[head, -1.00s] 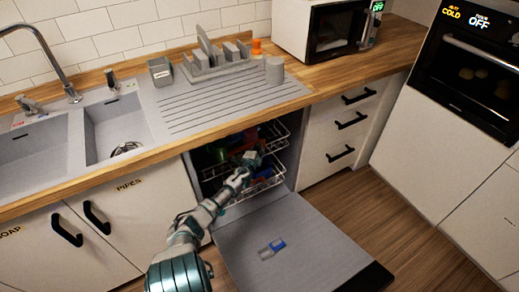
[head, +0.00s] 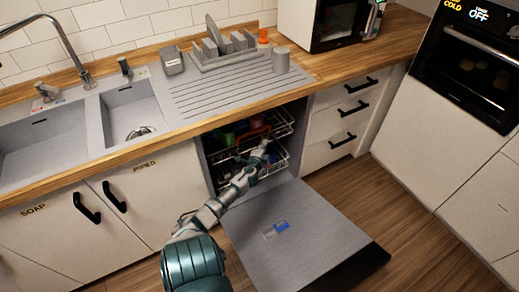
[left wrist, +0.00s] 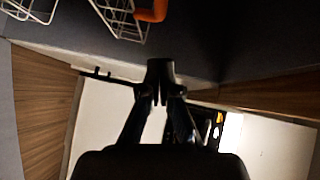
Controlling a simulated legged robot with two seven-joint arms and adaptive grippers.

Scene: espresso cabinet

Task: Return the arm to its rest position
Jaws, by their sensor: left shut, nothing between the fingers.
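My left arm reaches from the bottom of the head view to the open dishwasher. My left gripper (head: 263,150) is at the dishwasher's opening, in front of the wire racks, small in this view. In the left wrist view its black fingers (left wrist: 161,98) are together with nothing between them. An orange-red curved item (head: 254,133) lies in the upper rack (head: 283,124), and an orange piece (left wrist: 152,11) shows at the top of the wrist view beside white rack wires (left wrist: 118,17), apart from the fingers. My right gripper is not in view.
The dishwasher door (head: 325,240) lies folded down, with a blue-and-grey patch (head: 276,231) on its inner face. The counter edge (head: 165,144) runs above the opening. Drawers (head: 338,125) stand to the right, cabinets (head: 150,190) to the left. Wooden floor (head: 415,215) is clear at right.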

